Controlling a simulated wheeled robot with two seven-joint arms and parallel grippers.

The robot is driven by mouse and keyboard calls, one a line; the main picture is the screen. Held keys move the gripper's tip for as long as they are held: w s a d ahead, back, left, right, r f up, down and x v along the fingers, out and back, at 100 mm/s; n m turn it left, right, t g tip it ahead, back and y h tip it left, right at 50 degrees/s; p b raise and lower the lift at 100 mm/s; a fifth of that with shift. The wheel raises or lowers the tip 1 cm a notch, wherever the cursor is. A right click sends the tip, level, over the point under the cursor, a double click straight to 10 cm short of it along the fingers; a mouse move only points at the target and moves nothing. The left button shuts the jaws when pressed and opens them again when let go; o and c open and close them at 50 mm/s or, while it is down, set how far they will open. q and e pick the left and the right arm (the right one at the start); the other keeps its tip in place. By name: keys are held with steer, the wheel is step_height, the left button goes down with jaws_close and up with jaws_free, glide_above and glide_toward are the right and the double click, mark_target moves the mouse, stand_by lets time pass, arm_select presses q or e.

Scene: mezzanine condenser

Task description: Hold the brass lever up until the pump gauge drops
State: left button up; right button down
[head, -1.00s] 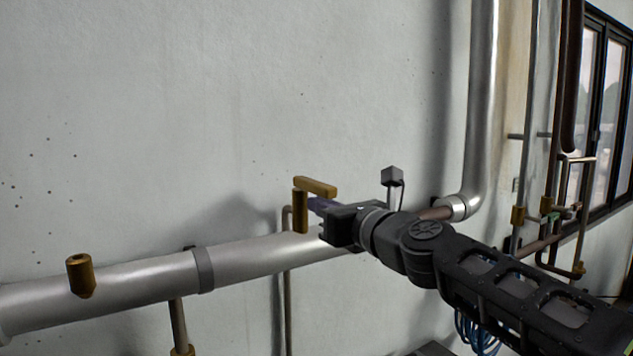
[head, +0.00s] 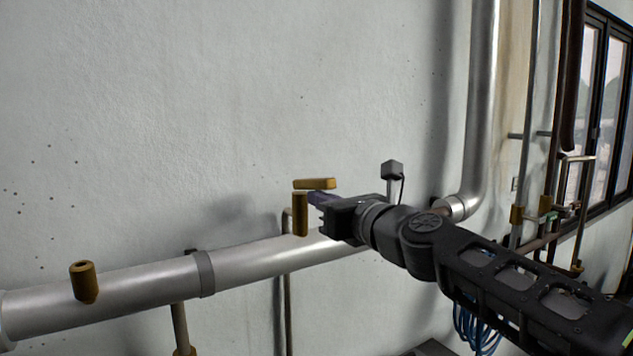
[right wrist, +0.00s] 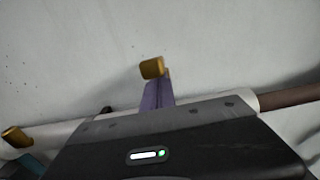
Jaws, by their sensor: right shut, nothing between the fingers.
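The brass lever (head: 314,184) lies nearly level above a brass post (head: 300,214) on the large silver pipe. My right gripper (head: 314,199) is shut and empty, its purple fingertips just below the lever, beside the post. They look close to the lever's underside; contact is hard to tell. In the right wrist view, the end of a brass piece, apparently the lever (right wrist: 152,68), shows at the tips of my shut right gripper (right wrist: 157,82). No pump gauge face is readable in either view. My left gripper is not in view.
The silver pipe (head: 135,283) runs along the wall, with another brass fitting (head: 85,282) at left. A small grey box (head: 392,169) on a stem stands behind my right arm. Thin pipes and a window are at right. The wall above the lever is clear.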

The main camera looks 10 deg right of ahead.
steer(key=shift+r+p, duration=0.45)
steer(key=shift+r, duration=0.6)
stand_by(2.1)
steer(key=shift+f, duration=0.25)
steer(key=shift+f+b, duration=3.35)
steer(key=shift+f, duration=0.15)
